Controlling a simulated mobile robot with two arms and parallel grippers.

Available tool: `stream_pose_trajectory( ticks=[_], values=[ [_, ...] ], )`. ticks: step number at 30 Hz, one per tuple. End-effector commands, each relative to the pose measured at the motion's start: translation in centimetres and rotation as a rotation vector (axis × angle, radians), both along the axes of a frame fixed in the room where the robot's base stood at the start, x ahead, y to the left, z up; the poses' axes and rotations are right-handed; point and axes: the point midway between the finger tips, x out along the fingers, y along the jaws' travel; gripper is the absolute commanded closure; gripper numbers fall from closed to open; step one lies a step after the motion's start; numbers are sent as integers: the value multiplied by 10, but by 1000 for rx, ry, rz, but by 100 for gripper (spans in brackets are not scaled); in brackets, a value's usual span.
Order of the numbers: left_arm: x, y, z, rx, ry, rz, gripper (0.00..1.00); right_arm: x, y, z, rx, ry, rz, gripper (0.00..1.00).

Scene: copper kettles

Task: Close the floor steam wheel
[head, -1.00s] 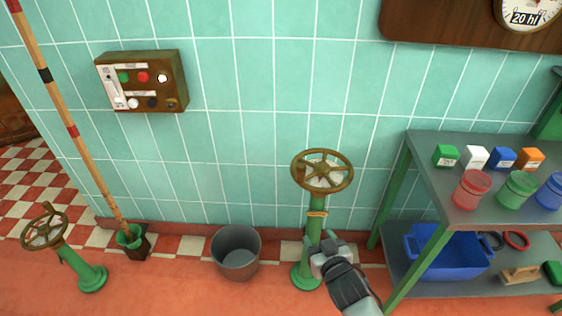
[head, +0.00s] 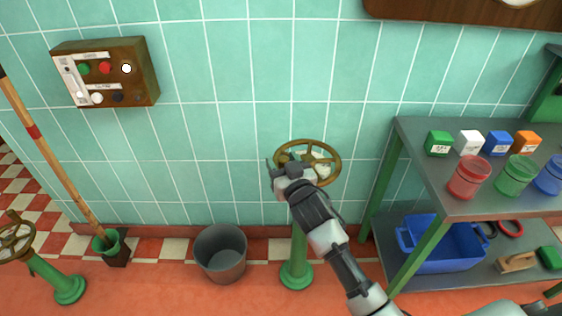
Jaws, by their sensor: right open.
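A brass handwheel (head: 334,171) sits on top of a green floor pedestal (head: 297,272) in the middle of the head view. My right gripper (head: 279,163) is open at the wheel's left side, in front of its rim. I cannot tell whether the fingers touch the rim. A second brass handwheel (head: 15,240) on a green pedestal (head: 69,288) stands at the far left, partly cut off by the picture's edge. My left gripper is not in view.
A grey bucket (head: 220,253) stands left of the middle pedestal. A grey shelf (head: 408,132) with jars, small boxes and a blue bin (head: 437,252) is close on the right. A control box (head: 106,72) hangs on the tiled wall.

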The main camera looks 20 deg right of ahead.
Motion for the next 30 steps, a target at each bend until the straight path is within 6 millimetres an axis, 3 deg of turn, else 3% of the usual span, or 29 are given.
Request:
stream_pose_trajectory(
  ticks=[4,13,23,30],
  values=[
    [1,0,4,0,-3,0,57,9,1,0,1,0,0,46],
    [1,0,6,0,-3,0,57,11,1,0,1,0,0,48],
    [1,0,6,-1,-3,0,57,11,1,0,0,0,0,98],
    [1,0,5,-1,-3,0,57,11,1,0,1,0,-2,100]
  ],
)
